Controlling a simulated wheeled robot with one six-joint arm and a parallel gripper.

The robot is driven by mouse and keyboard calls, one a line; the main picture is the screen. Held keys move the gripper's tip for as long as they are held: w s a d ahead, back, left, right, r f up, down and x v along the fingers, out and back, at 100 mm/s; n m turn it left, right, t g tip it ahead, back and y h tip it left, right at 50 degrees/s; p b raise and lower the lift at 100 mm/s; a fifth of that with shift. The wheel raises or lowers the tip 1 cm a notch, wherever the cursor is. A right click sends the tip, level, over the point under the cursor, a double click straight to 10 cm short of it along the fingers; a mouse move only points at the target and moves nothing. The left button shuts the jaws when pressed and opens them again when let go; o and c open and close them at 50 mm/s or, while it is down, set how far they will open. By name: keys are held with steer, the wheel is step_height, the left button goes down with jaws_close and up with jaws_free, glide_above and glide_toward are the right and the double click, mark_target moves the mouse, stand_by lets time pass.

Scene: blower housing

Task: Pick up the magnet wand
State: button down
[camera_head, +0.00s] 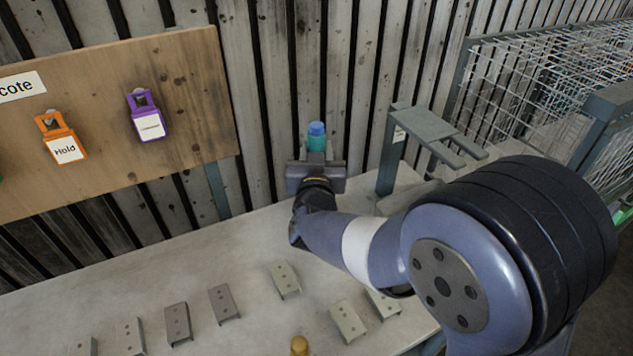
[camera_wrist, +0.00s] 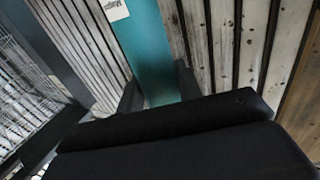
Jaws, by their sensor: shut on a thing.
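The magnet wand (camera_head: 316,143) shows in the head view as a teal body with a blue top, upright above the far side of the table. My gripper (camera_head: 316,168) is shut on it, and its body hides the wand's lower part. In the wrist view the teal wand (camera_wrist: 148,45) stands between the two dark fingers of my gripper (camera_wrist: 160,88). A white label, partly cut off, shows on the wand. In the head view the wand is apart from the grey forked stand (camera_head: 432,126) to its right.
The pale table (camera_head: 225,262) carries several small metal brackets (camera_head: 285,280) and a brass-coloured piece (camera_head: 299,346) near the front. A wooden board (camera_head: 200,120) with an orange lock (camera_head: 62,140) and a purple lock (camera_head: 147,117) is at left. A wire mesh cage (camera_head: 530,85) stands at right.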

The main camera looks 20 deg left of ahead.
mark_target(317, 124)
steer(key=shift+r, duration=0.1)
step_height(317, 124, up, 10)
steer(key=shift+f+p, duration=0.1)
steer(key=shift+p, duration=0.4)
stand_by(0.9)
